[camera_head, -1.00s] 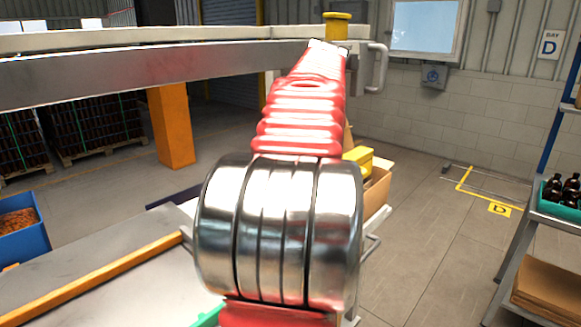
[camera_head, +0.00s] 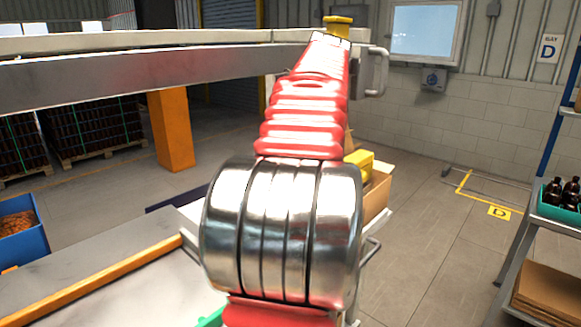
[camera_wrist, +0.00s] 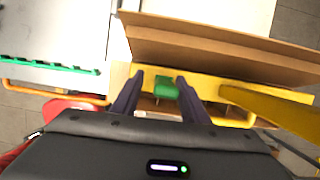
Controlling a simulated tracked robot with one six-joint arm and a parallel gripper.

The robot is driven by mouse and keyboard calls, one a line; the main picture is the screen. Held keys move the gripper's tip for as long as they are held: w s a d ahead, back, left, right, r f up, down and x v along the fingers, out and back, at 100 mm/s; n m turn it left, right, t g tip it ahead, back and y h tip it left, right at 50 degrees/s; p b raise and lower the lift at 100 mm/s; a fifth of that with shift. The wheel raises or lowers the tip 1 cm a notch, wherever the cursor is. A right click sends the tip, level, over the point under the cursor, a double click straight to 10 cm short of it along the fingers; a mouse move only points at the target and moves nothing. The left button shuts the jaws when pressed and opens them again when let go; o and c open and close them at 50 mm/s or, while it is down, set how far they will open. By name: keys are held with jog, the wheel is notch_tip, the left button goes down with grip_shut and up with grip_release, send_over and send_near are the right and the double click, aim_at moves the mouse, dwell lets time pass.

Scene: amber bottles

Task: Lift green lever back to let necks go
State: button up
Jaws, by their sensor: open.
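The green lever (camera_wrist: 166,87) shows in the wrist view as a small green block at the middle of a yellow bar (camera_wrist: 215,92). My gripper (camera_wrist: 160,78) is open. Its two dark fingers reach forward with the green block between them in the picture; I cannot tell whether they touch it. A cardboard box (camera_wrist: 215,48) with raised flaps lies just beyond the fingertips. No bottle necks can be made out there. In the head view my arm hides the gripper and the lever; part of the cardboard box (camera_head: 376,195) and a yellow piece (camera_head: 359,162) show behind it.
A yellow arm (camera_wrist: 275,110) slants in at the right of the wrist view. A green toothed strip (camera_wrist: 50,66) lies at the left on a pale surface.

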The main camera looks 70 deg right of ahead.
jog(key=shift+h, duration=0.4)
jog(key=v, duration=0.3)
jog(key=d+v, duration=0.1)
jog(key=v, duration=0.1)
jog(key=shift+w+r, duration=0.25)
jog(key=shift+w, duration=0.15)
jog(key=shift+s+a+r, duration=0.1)
jog(key=shift+s, duration=0.2)
